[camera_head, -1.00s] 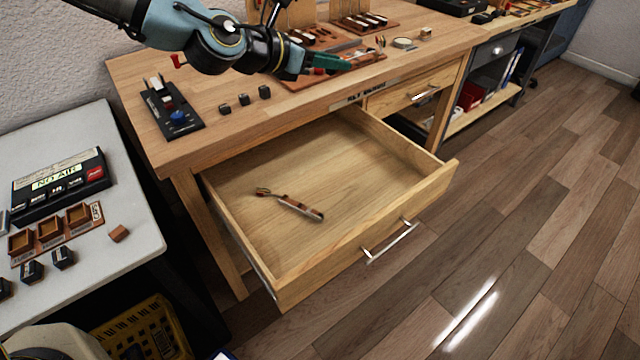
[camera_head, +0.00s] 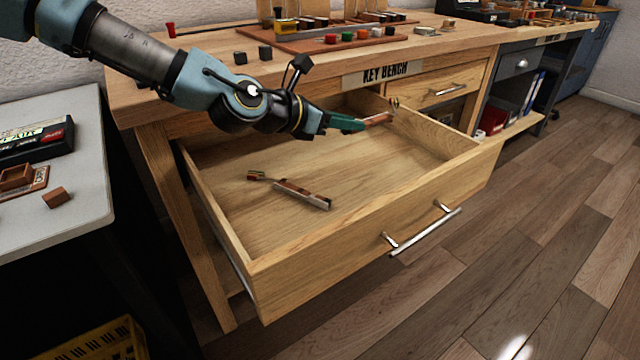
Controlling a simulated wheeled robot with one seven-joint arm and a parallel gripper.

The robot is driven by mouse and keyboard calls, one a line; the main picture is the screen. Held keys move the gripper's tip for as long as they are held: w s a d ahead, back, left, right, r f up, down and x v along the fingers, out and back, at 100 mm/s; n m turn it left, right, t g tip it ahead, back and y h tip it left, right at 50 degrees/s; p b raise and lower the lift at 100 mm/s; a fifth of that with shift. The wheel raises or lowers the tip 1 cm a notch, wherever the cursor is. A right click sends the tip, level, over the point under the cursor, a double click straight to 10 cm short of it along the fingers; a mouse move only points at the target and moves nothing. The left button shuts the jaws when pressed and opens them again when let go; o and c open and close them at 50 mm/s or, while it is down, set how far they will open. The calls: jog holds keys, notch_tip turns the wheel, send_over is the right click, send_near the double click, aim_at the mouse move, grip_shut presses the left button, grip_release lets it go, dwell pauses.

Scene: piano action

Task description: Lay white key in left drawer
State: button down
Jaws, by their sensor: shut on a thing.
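The left drawer (camera_head: 375,258) of the wooden bench is pulled open. My gripper (camera_head: 361,122), with green fingers, is over the back right part of this drawer. It is shut on a slim wooden key (camera_head: 380,118), whose brown end with a small upright fitting sticks out to the right. The rest of the held key is hidden by the fingers, so no white part shows. Another key (camera_head: 302,193), brown with a pale front end and a small fitting at its left end, lies on the drawer floor, apart from my gripper.
The bench top (camera_head: 210,77) carries several dark blocks and a reddish board with small coloured parts (camera_head: 330,40). The right drawer (camera_head: 438,90) is shut. A pale table (camera_head: 90,190) stands at the left. The drawer floor is bare around the lying key.

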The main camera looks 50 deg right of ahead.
aim_at(344, 177)
notch_tip(344, 177, down, 11)
jog(key=shift+r+b, duration=0.2)
jog(key=shift+b, duration=0.85)
jog(key=shift+f, duration=0.1)
jog(key=c, duration=0.7)
grip_release()
jog(key=p+v, duration=0.2)
jog(key=v, duration=1)
jog(key=shift+r, duration=0.25)
